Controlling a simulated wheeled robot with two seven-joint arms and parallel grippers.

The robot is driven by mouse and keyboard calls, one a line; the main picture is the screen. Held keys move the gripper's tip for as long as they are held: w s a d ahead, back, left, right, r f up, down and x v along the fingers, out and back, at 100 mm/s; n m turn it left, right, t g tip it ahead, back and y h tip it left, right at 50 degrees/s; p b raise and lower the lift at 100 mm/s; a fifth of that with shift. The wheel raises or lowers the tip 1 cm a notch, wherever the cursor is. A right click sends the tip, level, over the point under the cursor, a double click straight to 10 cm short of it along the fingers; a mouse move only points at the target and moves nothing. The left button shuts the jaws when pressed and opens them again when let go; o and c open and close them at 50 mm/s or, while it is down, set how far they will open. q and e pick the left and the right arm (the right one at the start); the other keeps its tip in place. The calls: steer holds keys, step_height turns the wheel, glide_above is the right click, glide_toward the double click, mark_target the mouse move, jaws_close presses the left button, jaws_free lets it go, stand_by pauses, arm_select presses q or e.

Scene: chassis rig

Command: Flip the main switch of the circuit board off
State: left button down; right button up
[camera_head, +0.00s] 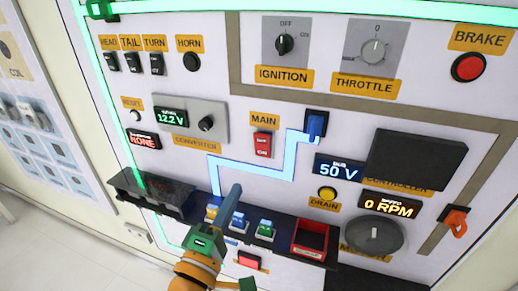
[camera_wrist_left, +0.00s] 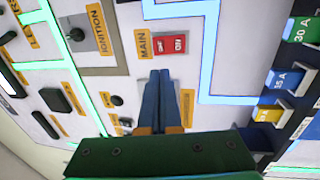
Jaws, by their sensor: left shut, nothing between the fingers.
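The main switch (camera_head: 262,145) is a red rocker under the orange MAIN label (camera_head: 264,119) on the white circuit board. In the left wrist view the switch (camera_wrist_left: 171,45) shows white lettering on both halves; which half is pressed in I cannot tell. My left gripper (camera_head: 237,188) points up at the board from below, with its blue fingers together and nothing between them. In the left wrist view the fingertips (camera_wrist_left: 160,72) appear just short of the switch, seemingly apart from it. My right gripper is not in view.
A glowing blue line (camera_head: 262,172) runs beside the switch to a blue connector (camera_head: 316,125). The converter (camera_head: 190,122) is at the left, the 50 V display (camera_head: 338,171) at the right. A dark ledge with several coloured fuses (camera_head: 265,229) and a red bin (camera_head: 311,240) stands below.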

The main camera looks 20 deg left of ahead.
arm_select(q)
glide_toward(261, 141)
steer(key=w, duration=0.2)
steer(key=w+b, duration=0.1)
steer(key=w, duration=0.1)
steer(key=w+r, duration=0.1)
steer(key=w, duration=0.1)
steer(key=shift+w+d, duration=0.25)
steer(key=shift+w, duration=0.05)
steer(key=shift+r, duration=0.1)
steer(key=shift+a, duration=0.1)
